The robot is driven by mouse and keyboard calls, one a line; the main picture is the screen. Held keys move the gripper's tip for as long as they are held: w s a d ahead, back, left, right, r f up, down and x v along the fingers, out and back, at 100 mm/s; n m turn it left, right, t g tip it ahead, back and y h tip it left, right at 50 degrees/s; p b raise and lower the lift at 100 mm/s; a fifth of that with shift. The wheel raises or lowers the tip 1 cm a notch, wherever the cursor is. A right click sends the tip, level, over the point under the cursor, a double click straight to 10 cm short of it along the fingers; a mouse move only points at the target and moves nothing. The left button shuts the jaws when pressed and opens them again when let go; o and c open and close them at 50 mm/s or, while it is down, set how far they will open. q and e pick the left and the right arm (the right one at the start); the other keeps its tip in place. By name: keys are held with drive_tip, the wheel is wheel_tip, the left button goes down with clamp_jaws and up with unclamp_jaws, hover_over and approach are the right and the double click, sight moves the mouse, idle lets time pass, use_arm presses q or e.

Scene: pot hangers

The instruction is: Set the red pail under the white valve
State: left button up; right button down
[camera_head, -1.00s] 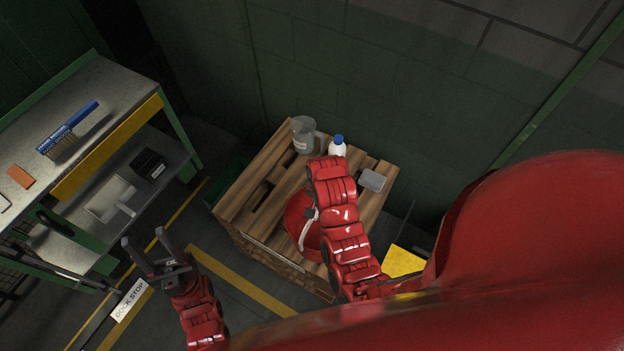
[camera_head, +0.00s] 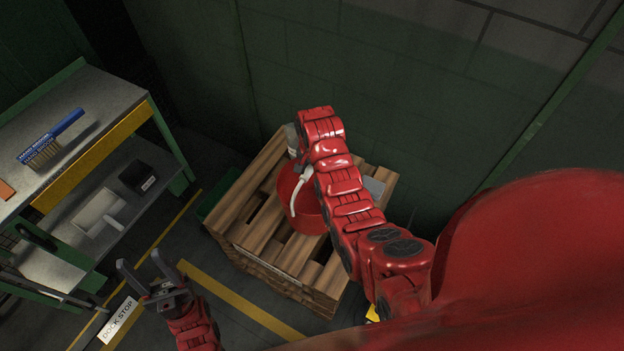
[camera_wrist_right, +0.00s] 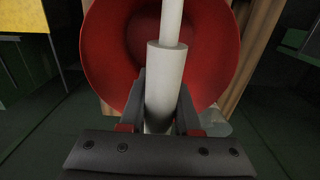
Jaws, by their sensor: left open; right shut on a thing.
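The red pail (camera_head: 308,222) shows above the wooden pallet stack, partly covered by my right arm. I cannot tell whether its base touches the pallet. My right gripper is shut on the white grip of the pail's handle (camera_head: 297,196). In the right wrist view, the gripper (camera_wrist_right: 163,88) has the white grip (camera_wrist_right: 165,72) between its fingers, with the red pail (camera_wrist_right: 112,45) open behind it. My left gripper (camera_head: 140,262) is open and empty above the floor at lower left. I see no white valve in these views.
The slatted pallet stack (camera_head: 240,208) stands near the green block wall. A clear jug (camera_head: 292,140) and a grey box (camera_head: 374,187) on it are partly hidden by my arm. A workbench (camera_head: 110,92) with a blue brush (camera_head: 55,138) stands at left.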

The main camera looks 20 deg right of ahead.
drive_tip(key=f, duration=0.1)
drive_tip(key=f+p, duration=0.2)
drive_tip(key=shift+w+d+f, duration=0.1)
drive_tip(key=shift+w+f, duration=0.15)
drive_tip(key=shift+f, duration=0.1)
drive_tip(key=c, duration=0.6)
unclamp_jaws()
drive_tip(key=shift+f, duration=0.1)
